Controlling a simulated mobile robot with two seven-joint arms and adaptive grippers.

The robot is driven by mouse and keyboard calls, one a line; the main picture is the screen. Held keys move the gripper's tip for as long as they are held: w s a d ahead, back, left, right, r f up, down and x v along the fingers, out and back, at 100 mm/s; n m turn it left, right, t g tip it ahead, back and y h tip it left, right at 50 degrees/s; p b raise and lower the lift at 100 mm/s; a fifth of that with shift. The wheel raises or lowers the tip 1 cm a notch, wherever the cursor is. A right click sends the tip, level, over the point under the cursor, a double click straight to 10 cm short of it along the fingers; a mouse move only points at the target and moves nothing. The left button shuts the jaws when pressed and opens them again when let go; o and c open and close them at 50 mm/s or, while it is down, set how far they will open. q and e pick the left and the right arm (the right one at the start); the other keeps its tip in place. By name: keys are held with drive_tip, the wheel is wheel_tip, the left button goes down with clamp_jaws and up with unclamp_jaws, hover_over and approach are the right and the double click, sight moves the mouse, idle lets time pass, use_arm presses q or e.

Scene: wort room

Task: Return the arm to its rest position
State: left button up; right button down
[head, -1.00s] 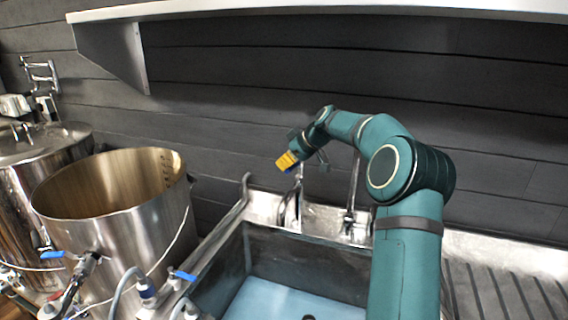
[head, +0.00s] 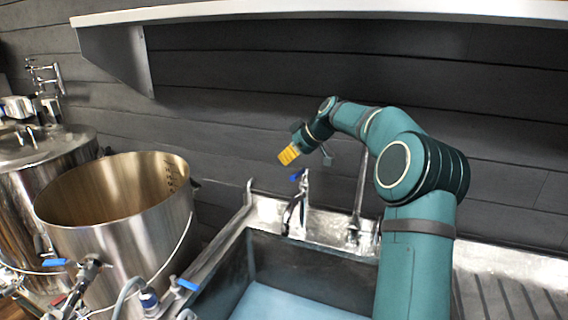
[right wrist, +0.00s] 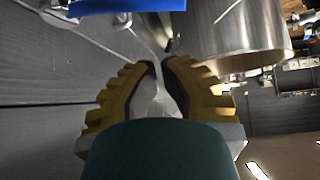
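My right arm rises over the right side of the sink and bends left above it. My right gripper (head: 289,155) shows yellow fingertips in the head view, a little above the blue tap lever (head: 297,175) and apart from it. In the right wrist view the gripper's yellow fingers (right wrist: 158,68) come together at the tips with nothing seen held between them. A blue part (right wrist: 130,6) lies at the top edge of that view. My left gripper is not in view.
The sink basin (head: 252,262) lies below my arm, with a tap (head: 292,215) at its back. An open steel kettle (head: 120,235) and a lidded steel vessel (head: 35,190) stand at left. A white shelf (head: 330,14) runs along the dark wall above.

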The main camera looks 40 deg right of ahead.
drive_tip(key=v, duration=0.4)
drive_tip(key=shift+a, duration=0.2)
drive_tip(key=shift+v, duration=0.85)
